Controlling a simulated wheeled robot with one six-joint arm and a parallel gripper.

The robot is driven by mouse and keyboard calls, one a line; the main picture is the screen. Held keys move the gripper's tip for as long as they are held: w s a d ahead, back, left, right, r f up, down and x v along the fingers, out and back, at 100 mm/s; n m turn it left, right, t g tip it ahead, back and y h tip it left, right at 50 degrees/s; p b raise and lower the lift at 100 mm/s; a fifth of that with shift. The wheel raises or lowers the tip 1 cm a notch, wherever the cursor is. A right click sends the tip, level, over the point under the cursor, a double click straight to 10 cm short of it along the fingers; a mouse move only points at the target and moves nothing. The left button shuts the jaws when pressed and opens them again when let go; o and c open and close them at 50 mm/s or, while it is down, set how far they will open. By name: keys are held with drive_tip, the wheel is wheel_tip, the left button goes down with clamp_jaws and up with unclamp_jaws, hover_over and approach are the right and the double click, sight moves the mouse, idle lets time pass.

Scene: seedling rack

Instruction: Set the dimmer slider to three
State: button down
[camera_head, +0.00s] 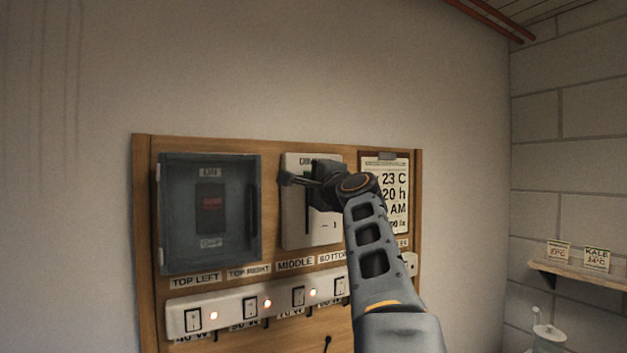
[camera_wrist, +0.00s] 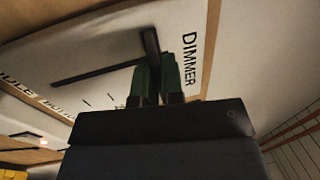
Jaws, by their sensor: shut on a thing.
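The white dimmer plate (camera_head: 295,230) is mounted on a wooden board. In the wrist view the plate (camera_wrist: 95,40) shows turned sideways, with the word DIMMER along one end. A dark slot (camera_wrist: 90,73) runs along it. The dark slider knob (camera_wrist: 150,42) sits near the slot's DIMMER end, which is the upper end in the head view. My gripper (camera_head: 300,180) is at the upper part of the plate. Its green fingers (camera_wrist: 156,72) are shut on the knob. The arm and fingers hide much of the scale, and I cannot read its numbers.
A dark covered switch box (camera_head: 210,255) is left of the plate. A paper notice (camera_head: 398,190) hangs at its right, partly behind my arm. A white switch strip (camera_head: 235,306) with lit lamps runs below. A shelf (camera_head: 580,273) is on the right wall. The wall above is clear.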

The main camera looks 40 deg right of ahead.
wheel_tip(320, 180, down, 4)
drive_tip(key=b, duration=0.4)
drive_tip(key=shift+f, duration=0.1)
drive_tip(key=c, duration=1.2)
unclamp_jaws()
drive_tip(key=shift+a, duration=0.1)
drive_tip(key=shift+c, duration=0.2)
drive_tip(key=b+v, duration=0.5)
drive_tip(key=v, duration=0.8)
drive_tip(key=shift+s+b, duration=0.4)
